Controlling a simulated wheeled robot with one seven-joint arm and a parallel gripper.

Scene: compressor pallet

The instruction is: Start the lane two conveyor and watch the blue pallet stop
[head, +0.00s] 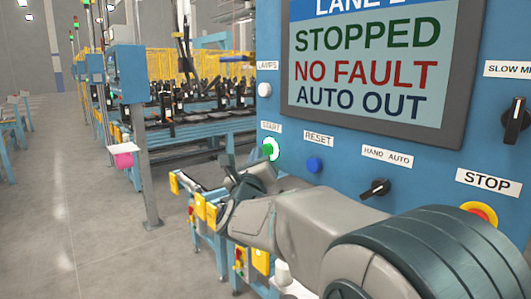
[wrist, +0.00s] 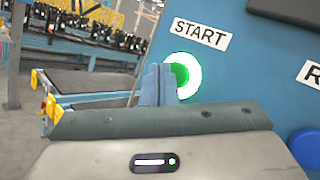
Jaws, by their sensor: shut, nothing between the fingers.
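The lane 2 panel (head: 400,135) is blue. Its screen (head: 370,68) reads STOPPED, NO FAULT, AUTO OUT. The START button (head: 271,149) glows green with a white lit ring and also shows in the wrist view (wrist: 190,78). My gripper (head: 243,176) is shut and empty, just below and left of START in the head view. In the wrist view its fingers (wrist: 158,84) overlap the button's left edge; I cannot tell whether they touch it. The blue RESET button (head: 314,165), HAND/AUTO knob (head: 375,189) and red STOP button (head: 480,213) are to the right. I cannot make out a blue pallet.
A LAMPS button (head: 264,90) and a SLOW knob (head: 515,120) are also on the panel. Conveyor lines (head: 200,123) with dark compressors run behind. Yellow-tipped blue frame arms (head: 180,184) stand near my gripper. The floor (head: 60,200) at left is clear.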

